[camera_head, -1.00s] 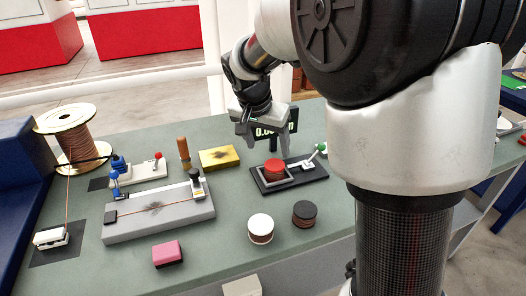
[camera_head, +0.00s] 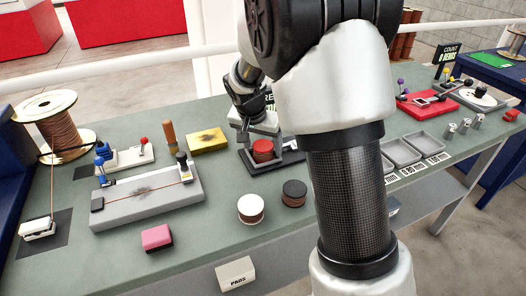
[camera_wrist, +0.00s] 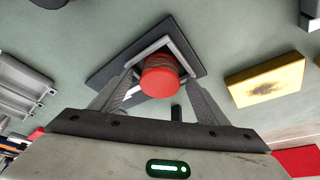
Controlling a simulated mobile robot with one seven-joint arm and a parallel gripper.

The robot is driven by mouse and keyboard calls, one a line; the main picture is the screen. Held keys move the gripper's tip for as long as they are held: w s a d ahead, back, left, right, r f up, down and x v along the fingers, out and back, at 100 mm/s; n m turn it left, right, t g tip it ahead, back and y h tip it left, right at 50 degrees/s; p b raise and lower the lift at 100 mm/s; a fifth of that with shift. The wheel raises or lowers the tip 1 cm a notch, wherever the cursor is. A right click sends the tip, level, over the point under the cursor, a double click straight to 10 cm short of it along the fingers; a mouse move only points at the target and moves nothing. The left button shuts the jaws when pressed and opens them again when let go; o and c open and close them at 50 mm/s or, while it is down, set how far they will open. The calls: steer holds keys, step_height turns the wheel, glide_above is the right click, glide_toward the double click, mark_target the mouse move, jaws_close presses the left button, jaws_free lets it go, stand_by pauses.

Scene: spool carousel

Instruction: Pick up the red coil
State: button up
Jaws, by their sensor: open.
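The red coil (camera_head: 263,150) has a red top and brown winding around its side. It sits in a grey square holder on a dark base plate (camera_head: 246,163). It also shows in the wrist view (camera_wrist: 160,80), upright in the square frame (camera_wrist: 186,57). My gripper (camera_head: 262,138) is at the coil, partly hidden behind and above it in the head view. In the wrist view its two fingers (camera_wrist: 163,88) are apart, one on each side of the coil. I cannot tell whether either finger touches it.
A yellow block (camera_head: 208,140) lies left of the base plate. A white-topped coil (camera_head: 251,208) and a black-topped coil (camera_head: 294,193) stand in front. A grey winding fixture (camera_head: 148,198) and a pink block (camera_head: 157,238) are at the left. Grey trays (camera_head: 403,151) are at the right.

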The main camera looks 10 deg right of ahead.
steer(key=shift+r, duration=0.1)
steer(key=c, duration=1.5)
